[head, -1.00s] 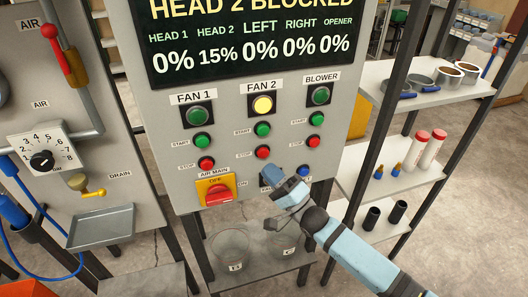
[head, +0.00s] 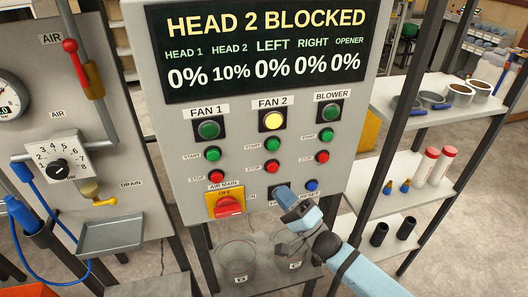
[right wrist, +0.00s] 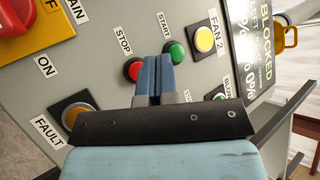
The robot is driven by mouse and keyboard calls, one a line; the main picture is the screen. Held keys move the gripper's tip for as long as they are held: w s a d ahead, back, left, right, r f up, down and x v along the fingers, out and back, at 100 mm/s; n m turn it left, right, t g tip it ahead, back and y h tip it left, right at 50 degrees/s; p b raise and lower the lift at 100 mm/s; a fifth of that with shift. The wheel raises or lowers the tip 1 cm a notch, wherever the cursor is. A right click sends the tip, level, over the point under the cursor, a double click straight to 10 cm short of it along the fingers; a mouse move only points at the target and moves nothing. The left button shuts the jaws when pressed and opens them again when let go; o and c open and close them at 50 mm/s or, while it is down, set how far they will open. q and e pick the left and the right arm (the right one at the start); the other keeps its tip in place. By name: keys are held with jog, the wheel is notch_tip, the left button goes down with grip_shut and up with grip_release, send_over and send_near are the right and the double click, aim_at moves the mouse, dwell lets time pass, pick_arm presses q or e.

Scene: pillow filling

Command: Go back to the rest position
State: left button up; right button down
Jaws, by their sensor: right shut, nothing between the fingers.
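My right gripper (head: 284,192) is in front of the lower part of the grey control panel (head: 172,150), just below the red FAN 2 stop button (head: 272,166). Its blue fingers are shut together with nothing between them. In the right wrist view the closed fingers (right wrist: 157,66) appear between the red stop button (right wrist: 133,71) and the green start button (right wrist: 176,52). Contact with the panel cannot be told. An amber button labelled FAULT (right wrist: 74,114) shows at the lower left there; the gripper partly hides that area in the head view. My left gripper is not in view.
The display (head: 265,50) reads HEAD 2 BLOCKED, with HEAD 2 at 10%. The FAN 2 lamp (head: 273,121) glows yellow. A red AIR MAIN knob (head: 228,205) is left of the gripper. Glass beakers (head: 238,262) stand below; shelves (head: 425,105) are at right.

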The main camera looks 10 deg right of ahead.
jog(key=s+d+f+n+g+h, duration=0.1)
jog(key=s+f+n+g+h, duration=0.3)
jog(key=s+f, duration=0.7)
jog(key=s+d+f+n+g+h+p, duration=0.1)
jog(key=s+d+f+n+g+h, duration=0.1)
jog(key=s+f+n+g+h, duration=0.2)
jog(key=s+f+n+h, duration=0.3)
jog(key=s+f+n, duration=0.1)
jog(key=s+f, duration=0.3)
jog(key=shift+s+d+g, duration=0.15)
jog(key=shift+s+g, duration=0.2)
jog(key=shift+g, duration=0.05)
